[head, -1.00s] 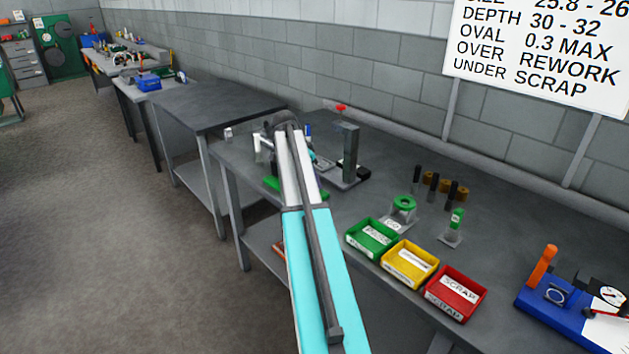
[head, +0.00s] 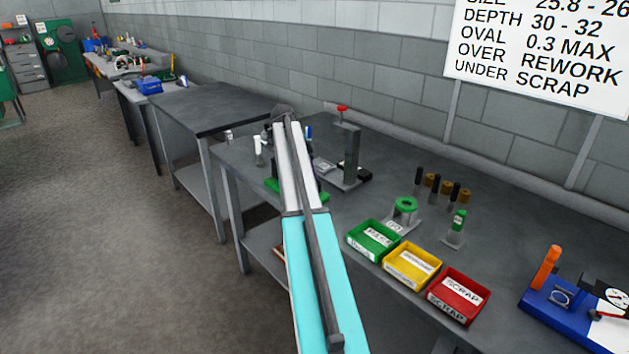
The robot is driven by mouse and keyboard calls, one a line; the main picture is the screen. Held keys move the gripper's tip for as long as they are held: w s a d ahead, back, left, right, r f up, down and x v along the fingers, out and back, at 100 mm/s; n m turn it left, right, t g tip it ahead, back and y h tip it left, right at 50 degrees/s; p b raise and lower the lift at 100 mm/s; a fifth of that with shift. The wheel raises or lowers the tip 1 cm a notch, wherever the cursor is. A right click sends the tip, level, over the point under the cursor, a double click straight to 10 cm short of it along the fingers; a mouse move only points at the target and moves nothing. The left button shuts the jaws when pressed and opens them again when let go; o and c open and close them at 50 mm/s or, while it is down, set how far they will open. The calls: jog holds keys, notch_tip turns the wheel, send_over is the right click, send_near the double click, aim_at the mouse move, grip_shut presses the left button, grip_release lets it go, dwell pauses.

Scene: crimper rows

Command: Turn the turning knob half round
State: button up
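My arm reaches from the bottom of the head view toward the left end of the near bench. Its far end hides the work spot there, and my gripper's fingers do not show behind it. A green base (head: 271,185) shows on both sides of the arm, with dark parts above it mostly covered. I cannot make out a turning knob on it. A small red knob (head: 342,107) tops a grey upright stand (head: 351,150) just right of the arm's end; I cannot tell whether it is the turning knob.
A white-topped post (head: 257,147) stands left of the arm's end. Green (head: 372,252), yellow (head: 395,277) and red (head: 452,310) bins line the near bench's front edge. A green ring gauge (head: 406,204) and several dark pins stand behind. A blue gauge fixture (head: 540,300) is at right.

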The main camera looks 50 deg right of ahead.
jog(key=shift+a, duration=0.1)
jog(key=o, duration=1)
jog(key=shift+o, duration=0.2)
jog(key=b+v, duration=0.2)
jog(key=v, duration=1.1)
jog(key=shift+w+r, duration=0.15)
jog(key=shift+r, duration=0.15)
